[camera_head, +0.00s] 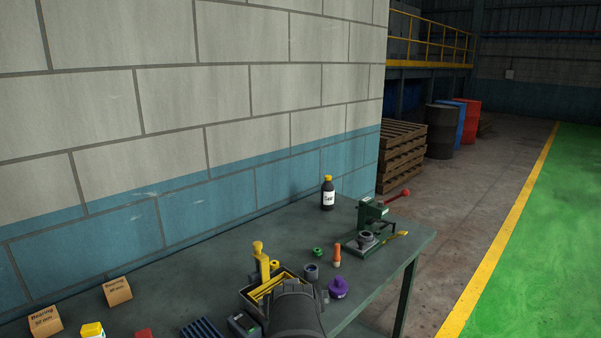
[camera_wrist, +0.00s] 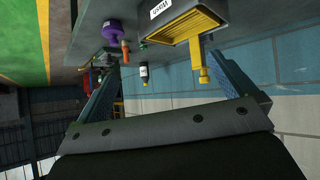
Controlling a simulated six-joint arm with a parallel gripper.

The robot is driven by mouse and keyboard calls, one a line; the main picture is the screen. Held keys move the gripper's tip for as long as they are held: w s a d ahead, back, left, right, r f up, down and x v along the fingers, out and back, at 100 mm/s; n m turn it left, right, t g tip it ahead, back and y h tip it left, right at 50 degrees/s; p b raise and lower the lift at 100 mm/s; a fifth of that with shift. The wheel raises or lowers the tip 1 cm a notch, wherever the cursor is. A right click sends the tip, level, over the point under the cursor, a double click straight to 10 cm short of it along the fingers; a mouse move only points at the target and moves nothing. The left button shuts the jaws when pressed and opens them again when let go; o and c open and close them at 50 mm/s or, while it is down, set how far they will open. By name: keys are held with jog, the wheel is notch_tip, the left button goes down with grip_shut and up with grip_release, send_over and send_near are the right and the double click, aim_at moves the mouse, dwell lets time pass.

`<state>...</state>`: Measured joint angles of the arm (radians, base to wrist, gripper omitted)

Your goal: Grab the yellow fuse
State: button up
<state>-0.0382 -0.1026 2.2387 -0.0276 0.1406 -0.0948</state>
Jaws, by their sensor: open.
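A block wall (camera_head: 150,150) rises behind.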

jog(key=c, duration=0.7)
